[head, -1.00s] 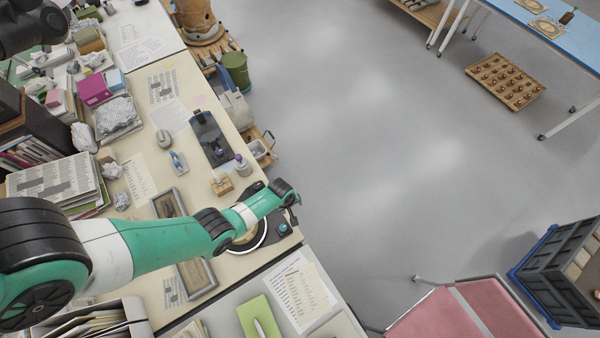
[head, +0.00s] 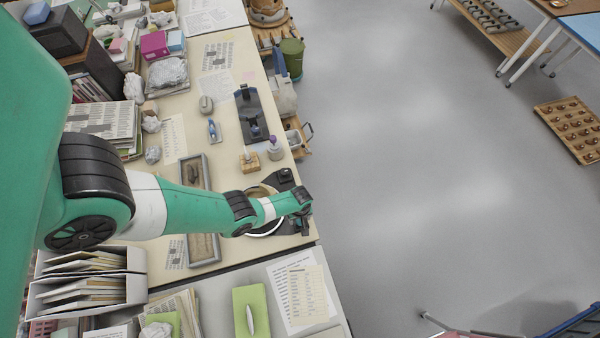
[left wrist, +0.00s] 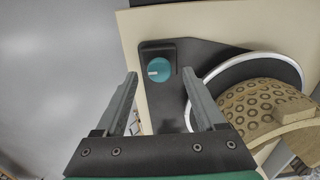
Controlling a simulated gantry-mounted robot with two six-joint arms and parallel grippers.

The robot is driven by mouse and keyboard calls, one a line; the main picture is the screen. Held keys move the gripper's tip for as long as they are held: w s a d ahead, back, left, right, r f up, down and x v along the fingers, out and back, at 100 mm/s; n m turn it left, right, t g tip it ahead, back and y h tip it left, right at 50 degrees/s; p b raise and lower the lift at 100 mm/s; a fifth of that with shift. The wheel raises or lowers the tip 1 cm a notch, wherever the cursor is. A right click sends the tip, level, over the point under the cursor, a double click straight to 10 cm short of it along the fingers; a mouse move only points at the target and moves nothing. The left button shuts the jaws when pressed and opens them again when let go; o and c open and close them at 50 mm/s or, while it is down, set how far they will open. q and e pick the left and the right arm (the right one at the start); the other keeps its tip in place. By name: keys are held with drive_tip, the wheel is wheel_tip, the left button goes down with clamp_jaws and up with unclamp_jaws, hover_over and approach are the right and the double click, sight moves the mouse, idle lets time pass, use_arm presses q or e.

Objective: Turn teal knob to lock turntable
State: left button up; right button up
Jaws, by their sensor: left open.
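The teal knob (left wrist: 158,69) shows in the left wrist view, with a pale mark on its top. It sits on the dark base plate (left wrist: 205,55) beside the turntable (left wrist: 292,66), whose light rim surrounds a patterned brown sherd vessel (left wrist: 255,104). My left gripper (left wrist: 159,88) is open, its two fingers on either side of the knob in the picture, with gaps to it. I cannot tell how far above the knob the fingertips are. In the head view my left gripper (head: 304,215) is over the table's right edge and hides the knob; the turntable rim (head: 268,231) shows partly below the arm.
A wooden block (head: 250,162) and a small bottle (head: 275,148) stand just behind the turntable. A framed tray (head: 204,248) lies left of it. A green pad (head: 251,312) and papers lie in front. Open floor (head: 420,180) is to the right.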

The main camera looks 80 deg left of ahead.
use_arm(q)
wheel_tip(320, 180, down, 2)
drive_tip(key=shift+b, duration=0.4)
use_arm(e)
drive_tip(key=shift+f, duration=0.95)
use_arm(q)
drive_tip(key=shift+r, duration=0.1)
clamp_jaws()
